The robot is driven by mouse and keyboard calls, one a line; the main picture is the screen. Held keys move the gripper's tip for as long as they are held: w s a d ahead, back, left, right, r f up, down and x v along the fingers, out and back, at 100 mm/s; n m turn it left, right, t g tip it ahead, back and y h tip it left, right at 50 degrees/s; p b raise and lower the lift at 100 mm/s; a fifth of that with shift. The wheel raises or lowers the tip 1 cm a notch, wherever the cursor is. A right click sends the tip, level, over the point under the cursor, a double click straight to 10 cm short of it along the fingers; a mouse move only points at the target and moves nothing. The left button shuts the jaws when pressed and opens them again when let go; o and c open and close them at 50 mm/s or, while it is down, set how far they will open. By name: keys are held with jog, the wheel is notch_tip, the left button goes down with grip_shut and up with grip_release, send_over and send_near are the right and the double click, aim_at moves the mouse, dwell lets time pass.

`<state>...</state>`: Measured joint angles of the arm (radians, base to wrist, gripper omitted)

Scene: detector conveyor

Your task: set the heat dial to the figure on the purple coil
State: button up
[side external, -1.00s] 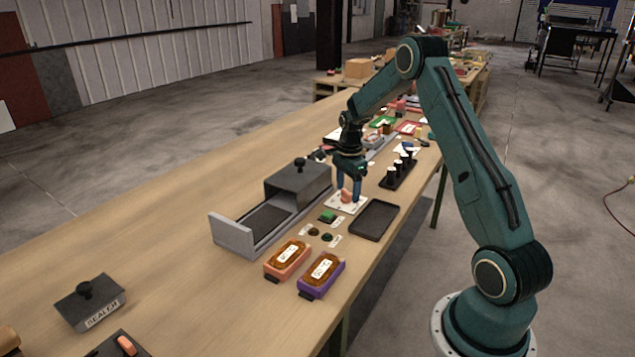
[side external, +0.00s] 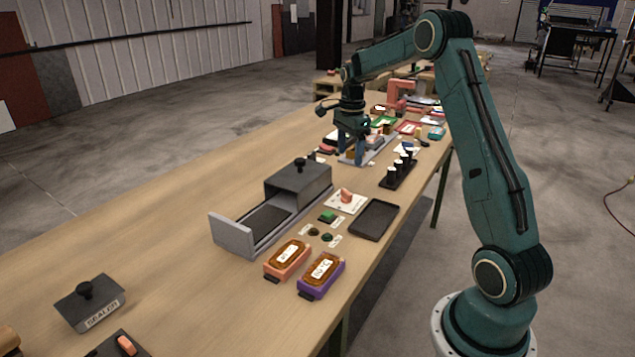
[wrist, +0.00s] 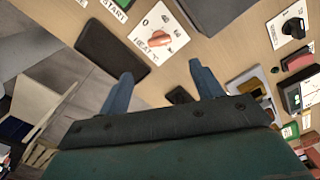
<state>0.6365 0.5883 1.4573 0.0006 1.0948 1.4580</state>
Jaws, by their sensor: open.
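The heat dial (side external: 346,198) is an orange-pink knob on a white plate on the bench.
An orange coil (side external: 287,257) lies beside the purple one. A grey conveyor with a dark hood (side external: 298,180) stands left of the dial, a black tray (side external: 375,220) right of it. A green button (side external: 327,216) lies in front. A black rack (side external: 398,172) stands near my gripper.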

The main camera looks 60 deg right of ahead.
jog(key=shift+r, duration=1)
jog(key=s+a+r+n+t, duration=0.1)
jog(key=s+a+r+n, duration=0.4)
jog(key=a, duration=0.4)
jog(key=s+a+r+n+t, duration=0.1)
jog(key=s+a+r+n, duration=0.1)
jog(key=a+r+n, duration=0.55)
jog(key=s+a+f+n+t, duration=0.3)
jog(key=s+a+n, duration=0.8)
jog(key=s+a, duration=0.3)
jog(key=s, duration=0.3)
jog(key=shift+a+t, duration=0.2)
jog(key=shift+t, duration=0.1)
